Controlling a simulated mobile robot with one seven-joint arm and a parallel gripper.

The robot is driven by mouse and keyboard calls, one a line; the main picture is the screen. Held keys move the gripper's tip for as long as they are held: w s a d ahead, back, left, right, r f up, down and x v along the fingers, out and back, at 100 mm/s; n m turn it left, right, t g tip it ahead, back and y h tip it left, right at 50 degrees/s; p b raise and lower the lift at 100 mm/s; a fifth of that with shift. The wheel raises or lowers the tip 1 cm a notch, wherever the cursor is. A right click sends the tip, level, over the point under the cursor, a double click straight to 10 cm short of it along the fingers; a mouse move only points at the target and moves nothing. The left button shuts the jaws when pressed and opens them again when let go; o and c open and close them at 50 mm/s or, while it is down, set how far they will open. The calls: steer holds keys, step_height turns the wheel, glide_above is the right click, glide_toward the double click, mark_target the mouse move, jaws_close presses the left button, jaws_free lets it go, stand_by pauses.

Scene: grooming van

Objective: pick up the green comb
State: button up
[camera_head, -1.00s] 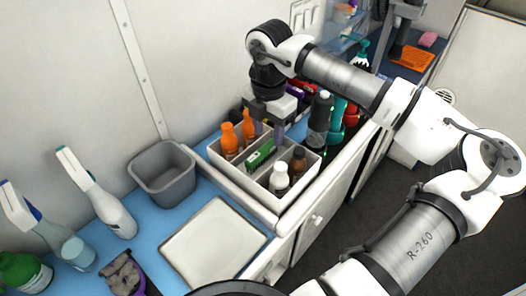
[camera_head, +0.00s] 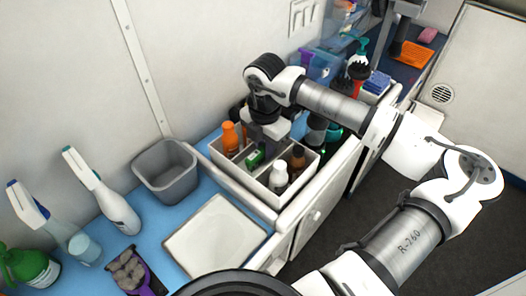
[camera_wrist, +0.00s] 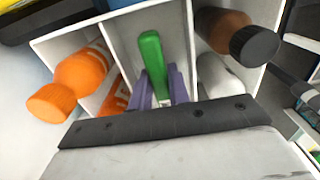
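The green comb (camera_wrist: 152,58) stands in a middle compartment of the white caddy (camera_head: 249,184). A small green part of it shows below my gripper in the head view (camera_head: 255,158). My gripper (camera_wrist: 161,88) points down into that compartment, its purple fingers on either side of the comb. The fingers look apart, with the comb between them; whether they touch it is hard to see. In the head view the gripper body hides the fingers and most of the comb.
The caddy also holds an orange bottle (camera_head: 229,138), a white bottle (camera_head: 278,177) and a brown bottle (camera_head: 297,159) with a dark cap, close around my gripper. A grey bin (camera_head: 165,172) and a pale tray (camera_head: 214,236) stand to the left and front.

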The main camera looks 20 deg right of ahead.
mark_target(264, 146)
jaws_close()
steer(key=shift+r, duration=0.1)
step_height(264, 146, up, 20)
steer(key=b, duration=0.3)
steer(key=shift+o, duration=0.5)
jaws_free()
jaws_close()
